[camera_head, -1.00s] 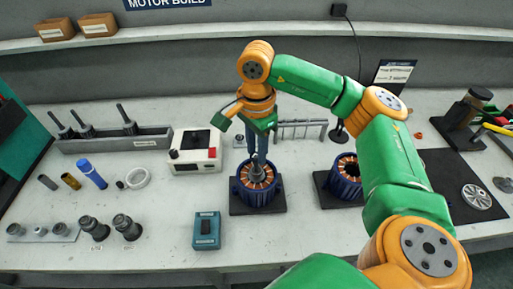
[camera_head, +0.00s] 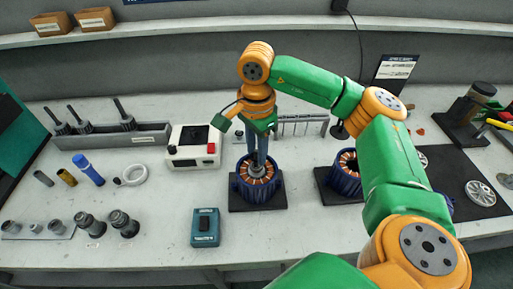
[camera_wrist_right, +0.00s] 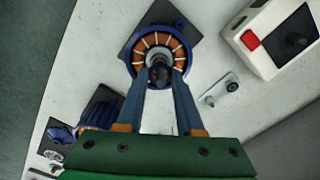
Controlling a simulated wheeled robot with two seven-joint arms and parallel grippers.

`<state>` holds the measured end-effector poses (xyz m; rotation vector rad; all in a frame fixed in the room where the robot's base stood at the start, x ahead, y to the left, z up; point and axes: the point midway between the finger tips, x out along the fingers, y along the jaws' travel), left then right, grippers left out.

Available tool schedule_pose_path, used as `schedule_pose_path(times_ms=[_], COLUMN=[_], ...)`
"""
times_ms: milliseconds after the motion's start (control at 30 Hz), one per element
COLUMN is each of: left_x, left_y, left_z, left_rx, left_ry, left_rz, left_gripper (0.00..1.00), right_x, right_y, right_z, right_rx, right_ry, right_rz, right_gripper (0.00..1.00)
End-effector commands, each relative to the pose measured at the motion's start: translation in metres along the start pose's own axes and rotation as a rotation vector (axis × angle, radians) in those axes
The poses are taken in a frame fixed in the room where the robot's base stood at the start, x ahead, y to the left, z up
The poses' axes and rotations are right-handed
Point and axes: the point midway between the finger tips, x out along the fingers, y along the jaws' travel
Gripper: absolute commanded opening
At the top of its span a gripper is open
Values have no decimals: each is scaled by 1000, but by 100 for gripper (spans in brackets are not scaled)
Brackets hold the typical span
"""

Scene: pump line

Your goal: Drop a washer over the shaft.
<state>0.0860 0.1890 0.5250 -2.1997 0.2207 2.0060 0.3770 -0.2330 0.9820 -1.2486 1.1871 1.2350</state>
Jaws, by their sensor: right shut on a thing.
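A blue stator with copper windings (camera_head: 268,195) stands on a black square plate, with a grey shaft (camera_head: 257,172) upright in its bore. My right gripper (camera_head: 258,163) points down over the shaft, its two long fingertips close around the shaft's upper end. It is shut on a small part, seemingly the washer, which the fingers mostly hide. In the right wrist view the gripper (camera_wrist_right: 162,76) is centred over the stator (camera_wrist_right: 183,33), with dark metal between the tips. I cannot tell whether the washer touches the shaft. My left gripper is out of view.
A second stator (camera_head: 345,180) stands to the right, partly behind my arm. A white box with a red button (camera_head: 195,148) is behind left; a teal box (camera_head: 205,228) is front left. A rotor rack (camera_head: 140,138) stands farther left. The table's front middle is clear.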

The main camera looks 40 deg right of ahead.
Motion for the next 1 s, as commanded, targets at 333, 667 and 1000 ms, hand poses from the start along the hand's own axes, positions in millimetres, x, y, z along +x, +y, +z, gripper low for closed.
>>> schedule_pose_path(times_ms=[333,667,1000], left_x=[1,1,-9], left_y=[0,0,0], left_z=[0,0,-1], left_rx=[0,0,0], left_ry=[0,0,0], left_rz=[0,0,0], left_gripper=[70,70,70], right_x=[1,1,-10], right_y=[0,0,0], right_z=[0,0,0], right_rx=[0,0,0], right_ry=[0,0,0], right_rz=[0,0,-1], right_gripper=[70,86,86])
